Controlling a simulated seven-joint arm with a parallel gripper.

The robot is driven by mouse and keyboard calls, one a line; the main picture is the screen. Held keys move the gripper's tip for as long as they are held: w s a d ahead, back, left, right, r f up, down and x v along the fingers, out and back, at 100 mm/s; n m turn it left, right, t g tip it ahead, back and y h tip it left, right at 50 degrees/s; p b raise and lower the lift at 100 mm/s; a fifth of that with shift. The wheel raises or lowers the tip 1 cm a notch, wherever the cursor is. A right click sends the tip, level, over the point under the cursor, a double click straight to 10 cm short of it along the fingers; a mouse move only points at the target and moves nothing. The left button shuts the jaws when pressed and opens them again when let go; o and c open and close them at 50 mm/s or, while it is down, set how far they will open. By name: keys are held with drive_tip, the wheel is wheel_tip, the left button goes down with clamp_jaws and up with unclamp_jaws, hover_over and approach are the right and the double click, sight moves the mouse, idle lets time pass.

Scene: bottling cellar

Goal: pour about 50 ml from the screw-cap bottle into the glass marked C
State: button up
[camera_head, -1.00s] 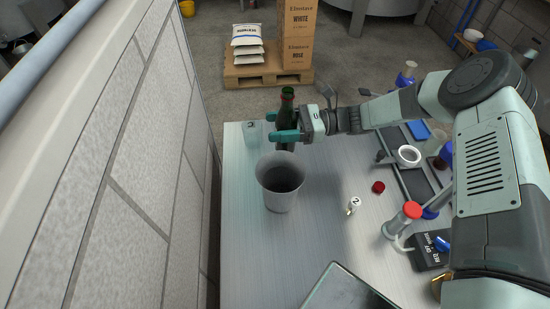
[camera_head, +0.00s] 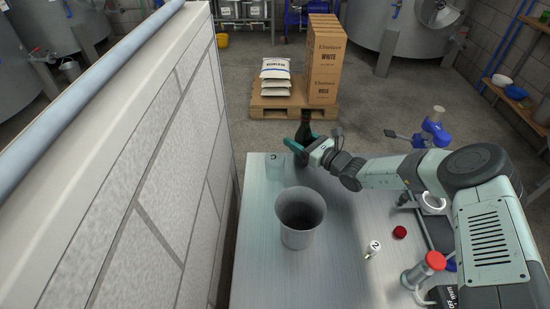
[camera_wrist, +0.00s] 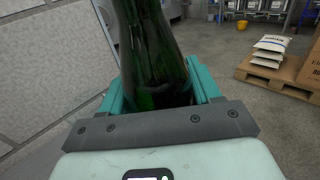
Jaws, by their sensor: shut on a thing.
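The dark green bottle (camera_head: 304,135) is at the far end of the table, close to upright in the head view. My gripper (camera_head: 301,146) is shut around its body, and the bottle also fills the middle of the wrist view (camera_wrist: 150,50) between the teal fingers. The clear glass marked C (camera_head: 274,167) stands at the far left corner of the table, just left of the bottle and gripper. The bottle's mouth is not over the glass. Whether the bottle's base touches the table is hidden. A red cap (camera_head: 400,232) lies on the table to the right.
A grey bucket (camera_head: 300,219) stands in front of the glass and gripper. A white tag marked 2 (camera_head: 374,246) and a red-topped device (camera_head: 435,262) are to the right. A wall (camera_head: 190,150) runs close along the table's left side.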

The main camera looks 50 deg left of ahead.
sight(311, 134)
drive_tip(key=shift+r+n, duration=0.1)
drive_tip(key=shift+n, duration=0.4)
drive_tip(key=n+h, duration=0.1)
drive_tip(key=n, duration=0.1)
drive_tip(key=shift+n, duration=0.3)
drive_tip(key=n, duration=0.1)
drive_tip(key=n+t, duration=0.1)
drive_tip(key=n, duration=0.1)
drive_tip(key=shift+s+f+h, duration=0.1)
drive_tip(key=shift+f+h, duration=0.3)
drive_tip(key=n, duration=0.1)
drive_tip(key=w+f+n, duration=0.1)
drive_tip(key=shift+w+d+f+n+t+h, duration=0.15)
drive_tip(key=shift+w+n+t+h, duration=0.15)
drive_tip(key=shift+n+t, duration=0.1)
drive_tip(key=shift+w+d+f+n, duration=0.1)
drive_tip(key=shift+w+f+n, duration=0.3)
drive_tip(key=shift+n, duration=0.3)
drive_tip(key=shift+w+r+n+t+h, duration=0.15)
drive_tip(key=shift+r+n+t+h, duration=0.15)
drive_tip(key=shift+r+n+t, duration=0.3)
drive_tip(key=shift+s+r+n, duration=0.25)
drive_tip(key=shift+r+n, duration=0.45)
drive_tip(key=shift+r, duration=0.05)
drive_tip(key=shift+r+n+t, duration=0.3)
drive_tip(key=shift+r+n+t+h, duration=0.3)
drive_tip(key=shift+r+n, duration=0.4)
drive_tip(key=shift+r, duration=0.25)
